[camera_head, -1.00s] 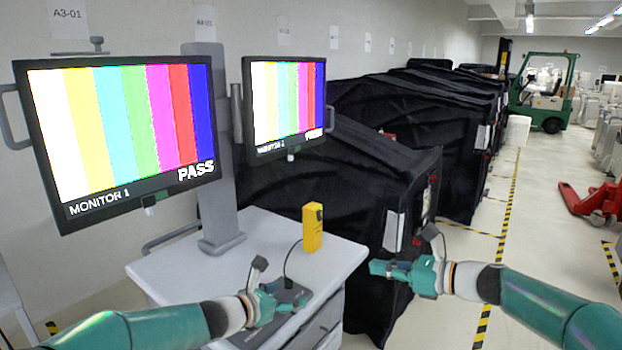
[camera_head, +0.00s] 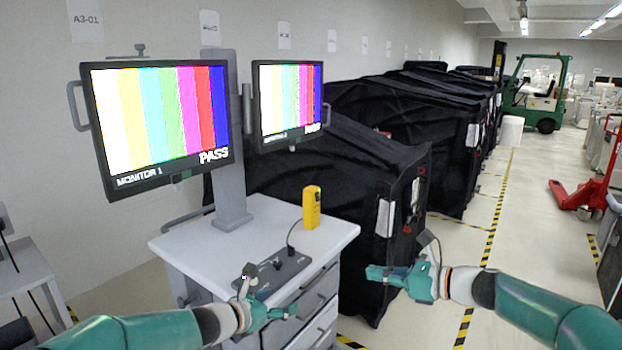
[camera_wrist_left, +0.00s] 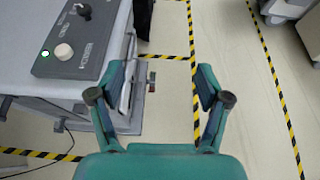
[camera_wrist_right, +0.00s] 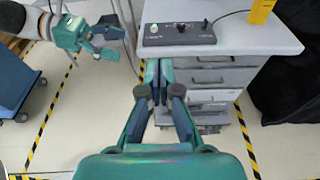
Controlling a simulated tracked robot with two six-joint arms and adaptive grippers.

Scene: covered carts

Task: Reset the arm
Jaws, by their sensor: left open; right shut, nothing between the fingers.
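My left gripper (camera_head: 282,312) is in front of the cart with the monitors, near its front edge. In the left wrist view its fingers (camera_wrist_left: 164,88) are apart with floor between them, and it is empty. My right gripper (camera_head: 385,274) is to the right of the cart, in front of the covered carts. In the right wrist view its fingertips (camera_wrist_right: 159,66) are together with nothing held, below the front edge of the cart's top. It also sees my left gripper (camera_wrist_right: 100,50) at the upper left.
The white drawer cart (camera_head: 180,242) carries a grey control box (camera_head: 278,268), a yellow handheld device (camera_head: 311,208) and two colour-bar monitors marked PASS. Black covered carts (camera_head: 350,160) line the wall. A red pallet jack (camera_head: 580,192) and green forklift (camera_head: 535,105) stand right. The aisle floor is clear.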

